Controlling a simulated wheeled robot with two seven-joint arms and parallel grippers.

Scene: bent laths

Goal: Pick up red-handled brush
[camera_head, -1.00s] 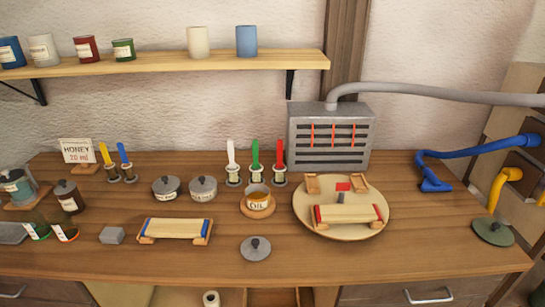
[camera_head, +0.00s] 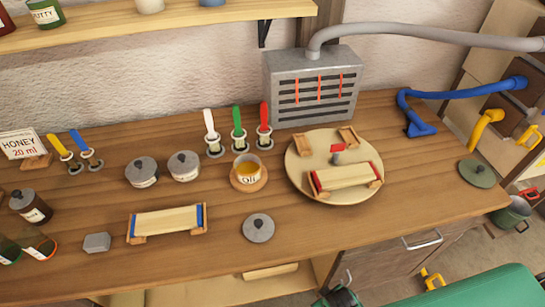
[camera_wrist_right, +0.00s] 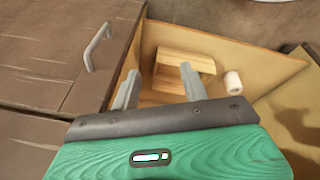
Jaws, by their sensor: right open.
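The red-handled brush (camera_head: 264,118) stands upright in a small holder on the workbench, at the right end of a row of three, in the head view. A green-handled brush (camera_head: 237,122) and a white-handled brush (camera_head: 211,126) stand to its left. My right gripper (camera_wrist_right: 160,82) is open and empty in the right wrist view, its two fingers apart in front of an open compartment below the bench. The brush does not show in that view. My left gripper is not in view.
An oil pot (camera_head: 247,172) stands just in front of the brushes. A grey vented box (camera_head: 313,88) is to their right, and a round board (camera_head: 300,178) with wooden pieces lies at right. A lidded pot (camera_head: 184,166) is at left. A roll (camera_wrist_right: 232,82) lies in the compartment.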

